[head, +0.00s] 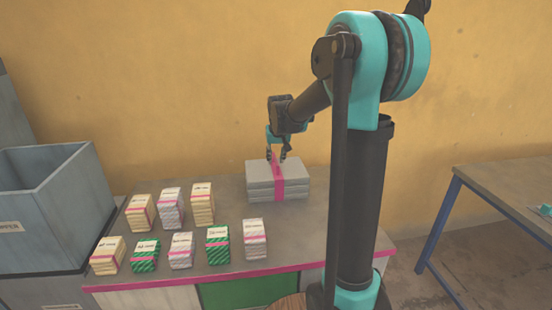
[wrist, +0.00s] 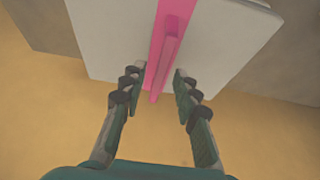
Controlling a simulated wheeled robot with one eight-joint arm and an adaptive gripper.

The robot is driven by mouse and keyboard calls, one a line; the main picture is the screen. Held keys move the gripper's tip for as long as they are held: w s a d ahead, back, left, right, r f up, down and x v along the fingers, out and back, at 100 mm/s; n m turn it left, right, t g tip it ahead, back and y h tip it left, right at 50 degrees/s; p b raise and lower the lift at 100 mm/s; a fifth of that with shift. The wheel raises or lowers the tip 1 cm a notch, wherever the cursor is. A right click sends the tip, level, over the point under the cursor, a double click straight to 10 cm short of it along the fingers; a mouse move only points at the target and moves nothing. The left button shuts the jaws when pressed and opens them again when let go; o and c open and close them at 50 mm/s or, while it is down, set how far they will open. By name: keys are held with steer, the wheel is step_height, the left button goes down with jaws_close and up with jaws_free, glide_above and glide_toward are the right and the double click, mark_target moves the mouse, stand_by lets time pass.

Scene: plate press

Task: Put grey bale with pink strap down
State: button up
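The grey bale (head: 258,184) is a stack of flat grey slabs with a pink strap (head: 281,189) around its middle. It appears to sit level on the counter near its back edge. My gripper (head: 277,157) is just above the bale, pointing down. In the wrist view the gripper (wrist: 158,90) has its fingers apart, one on each side of the upright pink strap handle (wrist: 164,60), with gaps to both. The bale's pale top (wrist: 112,38) lies beyond the fingertips. The bale's underside is hidden.
The counter (head: 322,232) has a pink front edge. Several small strapped bundles (head: 181,250) stand in two rows left and front of the bale. A grey bin (head: 50,215) is at the left. Another table (head: 500,195) is at the right. The wall is close behind.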

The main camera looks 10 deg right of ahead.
steer(key=v, duration=1.2)
steer(key=shift+s, duration=0.1)
